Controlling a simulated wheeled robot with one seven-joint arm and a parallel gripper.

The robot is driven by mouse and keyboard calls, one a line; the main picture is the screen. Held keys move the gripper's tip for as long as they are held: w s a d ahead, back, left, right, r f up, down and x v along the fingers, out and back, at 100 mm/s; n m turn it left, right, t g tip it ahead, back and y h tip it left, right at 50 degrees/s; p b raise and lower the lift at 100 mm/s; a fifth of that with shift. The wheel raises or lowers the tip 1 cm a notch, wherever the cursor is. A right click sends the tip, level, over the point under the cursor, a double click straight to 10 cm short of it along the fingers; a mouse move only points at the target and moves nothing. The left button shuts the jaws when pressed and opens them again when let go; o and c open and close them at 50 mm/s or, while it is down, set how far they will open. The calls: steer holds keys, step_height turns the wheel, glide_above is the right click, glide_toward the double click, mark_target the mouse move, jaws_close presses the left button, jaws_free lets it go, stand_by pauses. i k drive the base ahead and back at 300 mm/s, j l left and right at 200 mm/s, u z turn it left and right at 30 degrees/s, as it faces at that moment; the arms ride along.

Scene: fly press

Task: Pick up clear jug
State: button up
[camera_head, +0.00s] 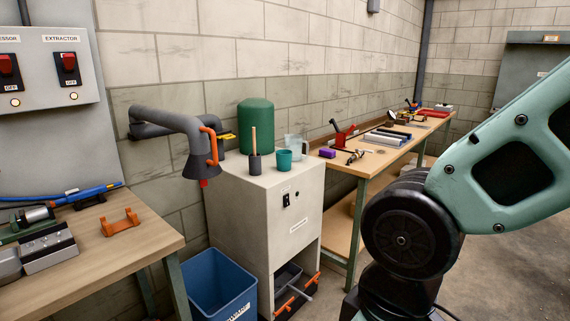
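The clear jug (296,146) stands upright on top of the pale grey cabinet (298,215), near its back right edge. It is see-through and has a handle on its right side. A teal cup (284,160) stands just in front of it and hides part of its lower left. My arm fills the right side of the view, well to the right of the jug. My gripper is outside the picture, so its state and place are hidden.
Also on the cabinet are a dark pot with a wooden handle (254,164) and a large green cylinder (256,127). A grey extractor hood (196,165) hangs to the left. A workbench with tools (372,160) stands right of the cabinet. A blue bin (220,287) stands on the floor.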

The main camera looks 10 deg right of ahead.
mark_target(293, 141)
steer(key=i+l+u, duration=0.1)
steer(key=u, duration=0.85)
steer(key=i+l+u, duration=0.15)
steer(key=l+u, duration=0.25)
steer(key=l, duration=0.15)
steer(key=i+l+u, duration=0.1)
steer(key=l+u, duration=0.25)
steer(key=l, duration=0.25)
steer(key=l+u, duration=0.4)
steer(key=l, duration=1)
steer(key=k+l+u, duration=0.1)
steer(key=l, duration=0.7)
steer(key=l+u, duration=0.1)
steer(key=l, duration=0.7)
steer(key=k+l, duration=0.15)
steer(key=l, duration=0.65)
